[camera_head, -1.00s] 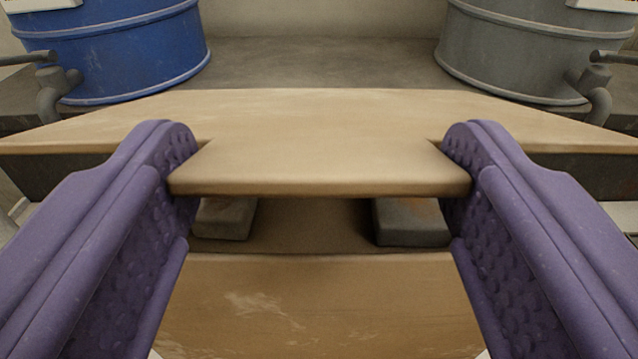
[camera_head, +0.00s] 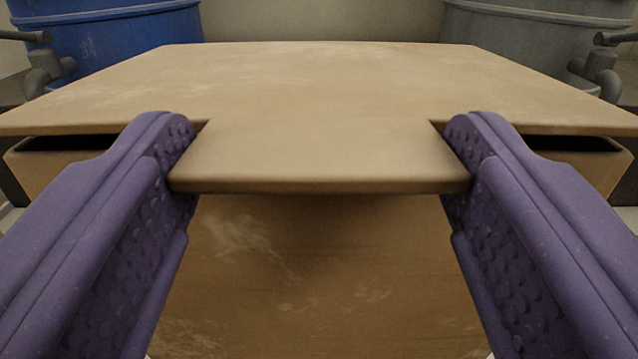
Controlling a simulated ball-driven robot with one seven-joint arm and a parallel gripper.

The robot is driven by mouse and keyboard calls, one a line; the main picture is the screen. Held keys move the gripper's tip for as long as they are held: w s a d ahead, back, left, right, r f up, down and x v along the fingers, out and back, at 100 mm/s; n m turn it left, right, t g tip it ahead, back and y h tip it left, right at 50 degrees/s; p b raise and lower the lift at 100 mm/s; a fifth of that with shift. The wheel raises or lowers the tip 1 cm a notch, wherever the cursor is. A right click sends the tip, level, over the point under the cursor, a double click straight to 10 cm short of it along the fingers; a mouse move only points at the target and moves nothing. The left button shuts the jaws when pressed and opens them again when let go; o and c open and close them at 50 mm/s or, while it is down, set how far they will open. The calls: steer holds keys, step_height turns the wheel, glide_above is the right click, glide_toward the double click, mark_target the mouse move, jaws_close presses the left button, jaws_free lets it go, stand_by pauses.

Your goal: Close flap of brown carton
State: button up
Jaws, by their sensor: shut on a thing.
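The brown carton's flap (camera_head: 320,90) is a wide tan panel with a narrower tab (camera_head: 320,160) at its near edge. My gripper (camera_head: 320,155) has purple, dimpled fingers pressed against the left and right sides of the tab, so it is shut on the flap. The flap lies nearly level over the carton. The carton's brown front wall (camera_head: 320,275) shows below the tab. Dark gaps remain between the flap and the carton's rim at the left and right. The carton's inside is hidden under the flap.
A blue drum (camera_head: 115,30) stands behind the carton at the left, and a grey drum (camera_head: 545,35) stands behind it at the right. Both have pipe fittings low on their sides. A pale wall (camera_head: 320,20) is at the back.

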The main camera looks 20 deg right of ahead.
steer(key=o, duration=1.5)
steer(key=shift+r, duration=0.1)
steer(key=p+v, duration=0.2)
steer(key=v, duration=0.6)
